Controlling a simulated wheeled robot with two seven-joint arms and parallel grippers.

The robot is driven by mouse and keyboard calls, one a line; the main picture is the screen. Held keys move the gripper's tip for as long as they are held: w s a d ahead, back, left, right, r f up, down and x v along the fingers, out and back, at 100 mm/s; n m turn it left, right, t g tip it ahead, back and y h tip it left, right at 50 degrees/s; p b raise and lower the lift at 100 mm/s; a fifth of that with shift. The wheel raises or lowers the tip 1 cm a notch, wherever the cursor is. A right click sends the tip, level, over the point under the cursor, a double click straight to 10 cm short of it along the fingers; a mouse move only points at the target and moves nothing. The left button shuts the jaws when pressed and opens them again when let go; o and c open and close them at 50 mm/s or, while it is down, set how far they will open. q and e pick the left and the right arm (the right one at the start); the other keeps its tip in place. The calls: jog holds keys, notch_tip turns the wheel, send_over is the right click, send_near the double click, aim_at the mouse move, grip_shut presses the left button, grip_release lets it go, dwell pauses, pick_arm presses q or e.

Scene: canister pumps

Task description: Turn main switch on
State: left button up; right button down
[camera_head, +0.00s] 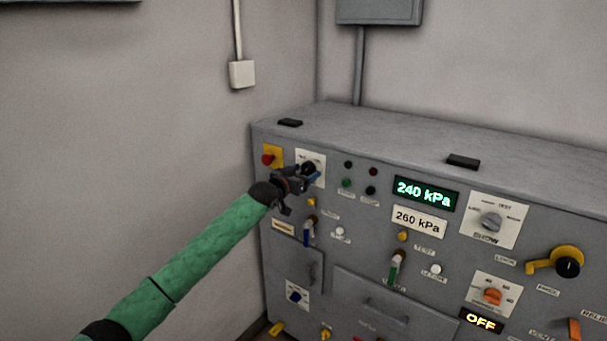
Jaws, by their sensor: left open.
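The main switch appears to be the black rotary knob (308,167) on a white plate (303,155) at the upper left of the grey panel's front. Its label is too small to read. My left gripper (306,181) is open at the lower edge of that plate, just below the knob, and partly hides both. I cannot tell whether the fingers touch the knob. My right gripper is not in view.
A red button on a yellow plate (272,157) is just left of the knob. Indicator lights (348,182) and a green "240 kPa" display (425,193) are to the right. A black-and-yellow handle (567,266) sticks out at the far right. A wall stands close on the left.

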pick_arm(q)
jog(key=shift+s, duration=0.1)
jog(key=shift+s+a, duration=0.15)
jog(key=shift+a, duration=0.05)
jog(key=shift+b+v, duration=0.45)
jog(key=shift+v, duration=0.5)
jog(key=shift+b+v, duration=0.55)
jog(key=shift+v, duration=2.1)
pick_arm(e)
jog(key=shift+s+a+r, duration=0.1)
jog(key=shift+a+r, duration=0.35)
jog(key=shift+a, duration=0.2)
